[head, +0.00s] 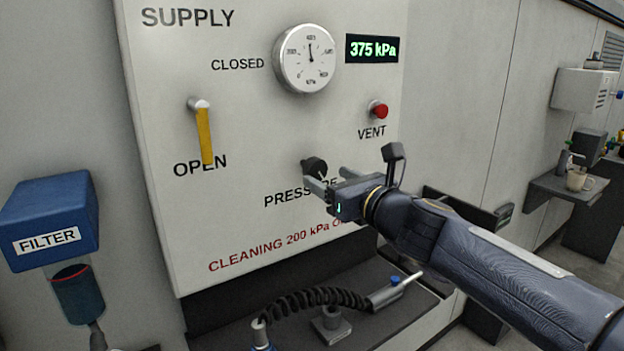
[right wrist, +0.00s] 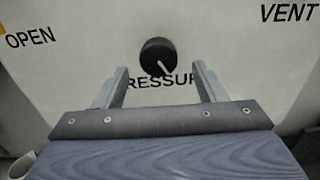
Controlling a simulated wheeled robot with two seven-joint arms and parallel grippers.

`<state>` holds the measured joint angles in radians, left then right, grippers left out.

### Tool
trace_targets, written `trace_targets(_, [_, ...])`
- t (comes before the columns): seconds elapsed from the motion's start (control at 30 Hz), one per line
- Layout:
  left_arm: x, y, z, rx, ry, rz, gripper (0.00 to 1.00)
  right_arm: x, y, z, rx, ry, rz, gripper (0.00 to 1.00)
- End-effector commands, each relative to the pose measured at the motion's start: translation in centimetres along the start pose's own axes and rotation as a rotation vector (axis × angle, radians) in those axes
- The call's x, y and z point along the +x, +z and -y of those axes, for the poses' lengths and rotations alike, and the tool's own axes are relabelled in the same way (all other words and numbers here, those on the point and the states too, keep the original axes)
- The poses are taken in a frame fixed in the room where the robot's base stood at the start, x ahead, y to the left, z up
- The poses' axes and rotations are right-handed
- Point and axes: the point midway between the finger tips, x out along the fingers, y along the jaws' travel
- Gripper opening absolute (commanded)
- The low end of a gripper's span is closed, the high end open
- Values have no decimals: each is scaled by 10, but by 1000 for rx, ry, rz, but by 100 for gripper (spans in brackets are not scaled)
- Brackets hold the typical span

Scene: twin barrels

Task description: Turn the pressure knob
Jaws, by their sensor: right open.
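The black round pressure knob (head: 314,167) is on the white supply panel (head: 240,120), above the word PRESSURE. In the right wrist view the knob (right wrist: 158,56) has a white pointer line aimed down and slightly right. My right gripper (head: 325,178) is open in front of the panel, close to the knob. In the right wrist view its fingers (right wrist: 160,76) are spread to either side, with the knob between and just beyond the tips. I cannot tell whether they touch it. A green display (head: 372,49) reads 375 kPa. My left gripper is not in view.
A round gauge (head: 304,59) and a red vent button (head: 378,110) are above. A yellow lever (head: 204,135) points down to OPEN. Red text below reads CLEANING 200 kPa. A coiled hose (head: 312,297) and a nozzle (head: 392,291) are on the dark ledge. A blue filter (head: 50,215) is left.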

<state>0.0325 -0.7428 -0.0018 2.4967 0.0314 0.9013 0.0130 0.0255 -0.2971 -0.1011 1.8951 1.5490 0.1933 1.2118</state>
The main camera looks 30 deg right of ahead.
Motion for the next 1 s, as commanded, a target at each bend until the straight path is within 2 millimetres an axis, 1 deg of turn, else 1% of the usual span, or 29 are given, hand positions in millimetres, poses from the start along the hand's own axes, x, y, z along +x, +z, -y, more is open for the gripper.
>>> trace_targets(0.03, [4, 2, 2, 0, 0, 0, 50, 10, -3, -1, 1, 2, -2, 64])
trace_targets(0.1, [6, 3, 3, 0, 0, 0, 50, 20, -3, -1, -1, 2, -2, 64])
trace_targets(0.23, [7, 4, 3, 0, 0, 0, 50, 33, -1, -1, -2, 2, -1, 64])
trace_targets(0.4, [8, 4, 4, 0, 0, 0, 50, 40, 0, -1, -2, 2, 0, 64])
trace_targets(0.6, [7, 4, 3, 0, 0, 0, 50, 40, 0, -1, -3, 2, 0, 64])
trace_targets(0.93, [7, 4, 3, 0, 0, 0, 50, 40, 0, -1, -3, 2, 0, 21])
trace_targets(1.0, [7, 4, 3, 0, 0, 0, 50, 40, 0, -1, -4, 2, 0, 20])
